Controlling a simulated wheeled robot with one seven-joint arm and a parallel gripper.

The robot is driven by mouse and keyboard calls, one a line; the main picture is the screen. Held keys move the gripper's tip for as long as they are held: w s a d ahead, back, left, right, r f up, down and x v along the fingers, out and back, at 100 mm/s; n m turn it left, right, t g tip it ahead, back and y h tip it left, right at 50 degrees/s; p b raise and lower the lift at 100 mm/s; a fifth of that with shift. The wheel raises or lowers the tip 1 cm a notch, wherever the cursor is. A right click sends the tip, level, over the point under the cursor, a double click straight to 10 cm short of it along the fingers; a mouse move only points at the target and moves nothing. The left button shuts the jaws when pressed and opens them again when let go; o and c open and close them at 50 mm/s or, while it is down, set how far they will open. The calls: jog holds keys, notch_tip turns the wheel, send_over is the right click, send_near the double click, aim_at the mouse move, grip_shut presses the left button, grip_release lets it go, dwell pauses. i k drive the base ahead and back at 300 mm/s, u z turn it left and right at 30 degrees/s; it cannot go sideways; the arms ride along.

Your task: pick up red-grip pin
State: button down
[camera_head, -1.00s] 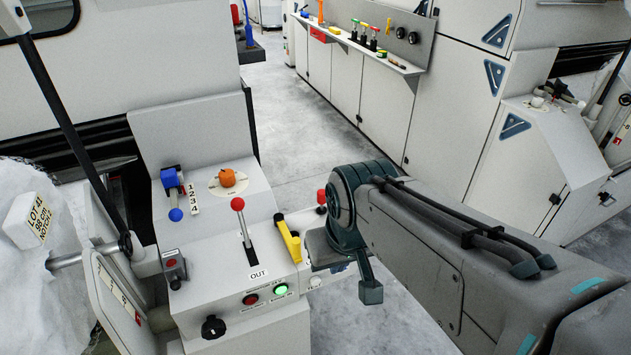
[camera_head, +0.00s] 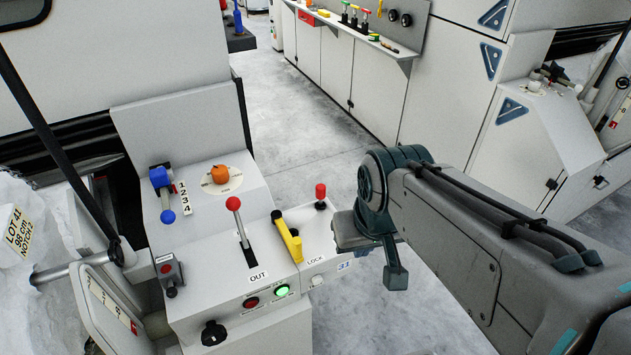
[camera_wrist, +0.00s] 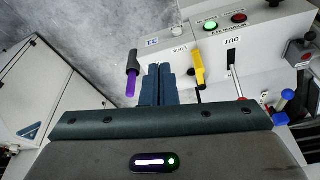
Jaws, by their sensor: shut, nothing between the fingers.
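The red-grip pin (camera_head: 320,192) stands upright on the pale console, behind the LOCK label, with a dark lower part. In the head view my arm's end is just to its right, apart in the picture. In the wrist view my gripper (camera_wrist: 158,72) is shut and empty, its two dark blue fingers together over the console edge near LOCK. I cannot make out the red grip there; the fingers may hide it. The fingertips are not clear in the head view.
A yellow handle (camera_head: 288,236) and a red-knobbed lever (camera_head: 239,220) at OUT stand left of the pin. A blue-handled lever (camera_head: 163,190) and orange knob (camera_head: 220,174) are further left. A dark-and-purple rod (camera_wrist: 131,75) shows beside the fingers. Floor is clear behind.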

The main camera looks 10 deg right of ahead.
aim_at(321, 188)
jog(key=z, duration=1.85)
jog(key=i, duration=2)
jog(key=u, duration=3.05)
jog(key=i, duration=0.5)
jog(key=u, duration=0.05)
